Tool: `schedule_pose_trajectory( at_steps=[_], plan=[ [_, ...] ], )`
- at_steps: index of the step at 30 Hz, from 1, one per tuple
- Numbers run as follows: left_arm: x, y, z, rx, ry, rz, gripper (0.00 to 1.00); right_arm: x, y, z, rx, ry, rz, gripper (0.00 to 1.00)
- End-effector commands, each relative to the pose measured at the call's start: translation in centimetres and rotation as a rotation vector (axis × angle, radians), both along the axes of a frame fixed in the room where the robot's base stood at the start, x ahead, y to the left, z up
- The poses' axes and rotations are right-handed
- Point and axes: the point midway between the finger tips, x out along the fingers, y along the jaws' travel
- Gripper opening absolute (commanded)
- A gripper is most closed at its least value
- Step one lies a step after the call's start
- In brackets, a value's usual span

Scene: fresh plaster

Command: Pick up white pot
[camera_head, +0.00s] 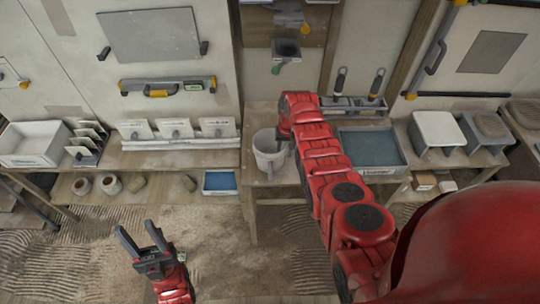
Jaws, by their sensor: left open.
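The white pot (268,158) stands upright on the wooden bench in the middle of the view. It looks like a white bucket with an open top. My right arm reaches over the bench from the lower right, and its red wrist ends at the pot's right rim. My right gripper (285,143) is mostly hidden behind that wrist, so I cannot see whether its fingers hold the pot. My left gripper (127,231) is open and empty, low at the left, above the floor and well away from the pot.
A blue-lined tray (408,150) stands right of the pot, partly behind my arm. White stools (437,128) stand further right. A white bin (32,143) and tiles in a rack are at the left. A small blue tray (220,181) lies on the lower shelf. The bench left of the pot holds panels.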

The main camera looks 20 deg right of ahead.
Motion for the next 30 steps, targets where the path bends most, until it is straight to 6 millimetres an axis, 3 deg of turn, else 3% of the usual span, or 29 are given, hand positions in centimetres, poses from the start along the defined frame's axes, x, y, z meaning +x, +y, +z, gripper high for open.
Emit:
schedule_pose_trajectory(
  at_steps=[1,6,30],
  plan=[
    [0.00,0.00,0.00,0.000,0.000,0.000,0.50,0.00,0.01,0.00,0.000,0.000,0.000,0.26],
    [0.00,0.00,0.00,0.000,0.000,0.000,0.50,0.00,0.00,0.01,0.000,0.000,0.000,0.00],
    [0.00,0.00,-0.01,0.000,0.000,0.000,0.50,-0.05,0.02,-0.04,0.000,0.001,0.000,0.00]
  ],
)
